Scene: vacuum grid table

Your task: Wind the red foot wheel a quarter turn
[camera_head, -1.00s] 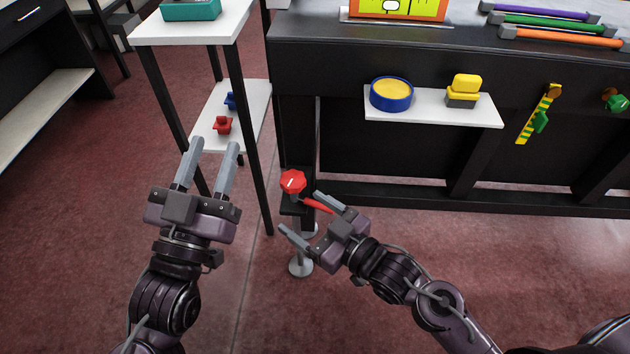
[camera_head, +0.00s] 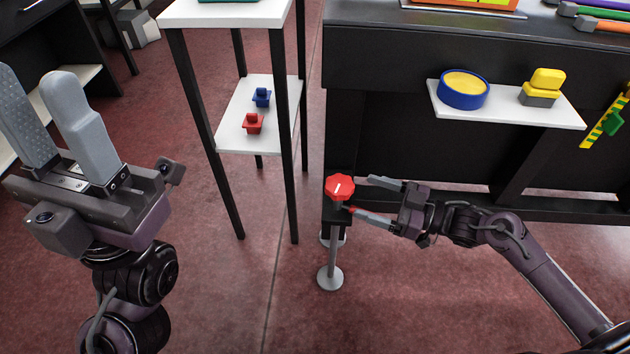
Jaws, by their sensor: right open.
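The red foot wheel (camera_head: 340,187), a lobed knob with a white mark on top, sits at the table's front left corner, above a grey levelling foot (camera_head: 330,277). My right gripper (camera_head: 363,196) is open and points left, just to the right of the wheel. One fingertip is near the wheel's right edge and the other is lower, by a small red part below the wheel. I cannot tell whether either finger touches. My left gripper (camera_head: 36,78) is open and empty, raised at the far left, well away from the wheel.
A white side stand (camera_head: 225,18) with black legs is left of the wheel. Its lower shelf (camera_head: 236,138) holds a red (camera_head: 253,124) and a blue piece (camera_head: 262,98). A white ledge (camera_head: 510,115) on the dark table carries a blue-yellow bowl (camera_head: 463,90) and a yellow-grey block (camera_head: 543,88).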

